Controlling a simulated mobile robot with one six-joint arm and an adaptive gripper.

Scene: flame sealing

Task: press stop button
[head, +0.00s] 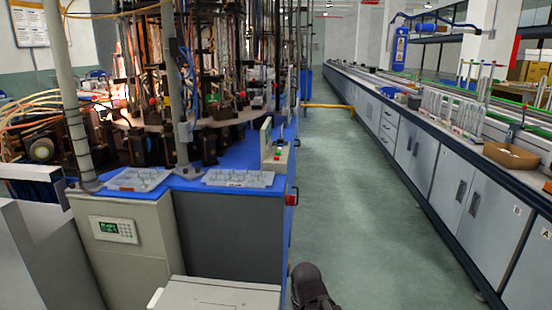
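A small light-coloured control box (276,158) stands on the right edge of the blue machine table, with small red and green buttons on its sloped face. A red, knob-like part (292,198) sticks out from the table's right side, below the top. No readable label tells which of these is the stop button.
The blue table (225,185) carries the tall sealing machine and clear trays (240,178). A grey cabinet with a keypad (114,230) stands at front left. A long bench (430,160) lines the right.

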